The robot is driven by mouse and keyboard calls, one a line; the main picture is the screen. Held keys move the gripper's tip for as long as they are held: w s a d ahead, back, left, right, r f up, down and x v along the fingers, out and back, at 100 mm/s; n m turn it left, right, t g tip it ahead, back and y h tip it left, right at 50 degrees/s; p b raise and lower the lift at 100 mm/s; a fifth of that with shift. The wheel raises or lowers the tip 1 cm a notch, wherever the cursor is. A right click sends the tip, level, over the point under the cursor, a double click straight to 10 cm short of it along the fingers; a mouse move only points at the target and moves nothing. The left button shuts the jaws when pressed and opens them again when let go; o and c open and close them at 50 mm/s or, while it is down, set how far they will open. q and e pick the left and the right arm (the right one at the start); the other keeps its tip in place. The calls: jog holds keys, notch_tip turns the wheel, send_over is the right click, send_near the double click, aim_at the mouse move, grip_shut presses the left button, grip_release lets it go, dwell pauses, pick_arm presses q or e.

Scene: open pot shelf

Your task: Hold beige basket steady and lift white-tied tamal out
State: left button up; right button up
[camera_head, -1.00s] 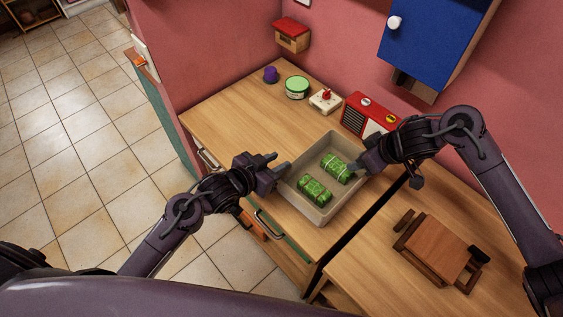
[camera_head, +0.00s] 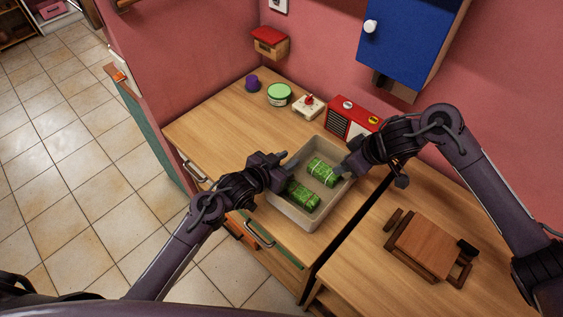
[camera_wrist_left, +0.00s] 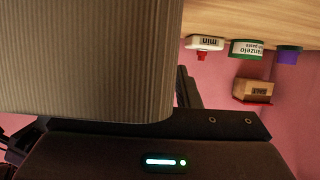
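The beige basket (camera_head: 316,221) stands on the wooden counter. Inside it lie the green white-tied tamal (camera_head: 322,172), at the back right, and a second green tamal (camera_head: 303,195), at the front left. My left gripper (camera_head: 287,160) is at the basket's left rim with its fingers apart. In the left wrist view the ribbed basket wall (camera_wrist_left: 85,60) fills the upper left and hides one finger. I cannot tell whether the fingers touch the wall. My right gripper (camera_head: 345,170) is at the right rim, close to the white-tied tamal; its finger gap is not clear.
Behind the basket stand a red radio (camera_head: 351,119), a white kitchen timer (camera_head: 308,106), a green-lidded tub (camera_head: 279,94) and a purple cup (camera_head: 252,83). A blue cabinet (camera_head: 408,45) hangs above. The counter's left part is clear.

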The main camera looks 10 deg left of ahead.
pick_arm(q)
grip_shut()
